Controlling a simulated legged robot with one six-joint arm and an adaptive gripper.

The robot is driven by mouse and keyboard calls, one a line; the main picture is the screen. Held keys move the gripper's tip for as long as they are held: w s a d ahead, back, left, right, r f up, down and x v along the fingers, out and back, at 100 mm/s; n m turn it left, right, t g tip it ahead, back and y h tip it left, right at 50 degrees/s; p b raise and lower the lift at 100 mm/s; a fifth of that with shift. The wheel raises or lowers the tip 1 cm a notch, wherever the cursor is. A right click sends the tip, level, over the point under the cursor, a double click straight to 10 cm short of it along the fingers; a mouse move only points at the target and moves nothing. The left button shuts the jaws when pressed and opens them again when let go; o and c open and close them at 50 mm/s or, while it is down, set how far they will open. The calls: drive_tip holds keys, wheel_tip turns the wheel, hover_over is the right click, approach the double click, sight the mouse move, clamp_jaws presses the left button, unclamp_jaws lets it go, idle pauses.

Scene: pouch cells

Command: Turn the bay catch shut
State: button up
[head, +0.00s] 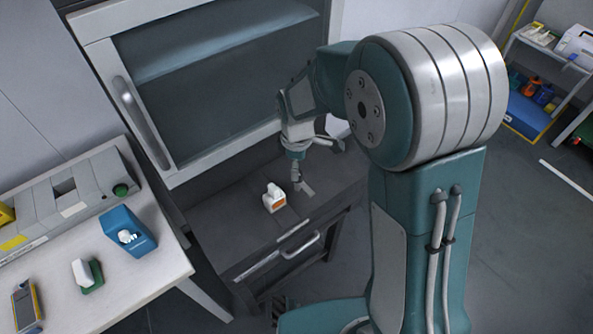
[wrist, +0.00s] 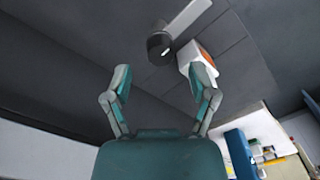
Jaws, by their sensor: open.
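The bay catch (wrist: 185,20) shows in the wrist view as a light grey bar with a dark round end, on a dark grey panelled surface. In the head view a small light grey piece (head: 308,189), which looks like the catch, lies beside my fingers. My gripper (wrist: 162,80) is open and empty, its two fingers spread, with the catch's round end just beyond the gap. I cannot tell how far apart they are in depth. A white and orange block (wrist: 198,58) sits close by the right finger; it also shows in the head view (head: 273,198).
A cabinet with a glass front (head: 215,80) stands behind the dark surface, and a drawer handle (head: 301,246) is at its front. A white table (head: 135,285) at left holds a blue holder (head: 127,232), a green and white piece (head: 87,275) and a grey device (head: 75,195).

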sight(304, 182)
drive_tip(key=shift+f, duration=1.55)
clamp_jaws()
drive_tip(key=shift+m, duration=0.3)
drive_tip(key=m, duration=0.8)
drive_tip(key=shift+d+m, duration=0.1)
drive_tip(key=shift+m, duration=0.3)
drive_tip(key=m, duration=0.4)
drive_tip(key=shift+m, duration=2.2)
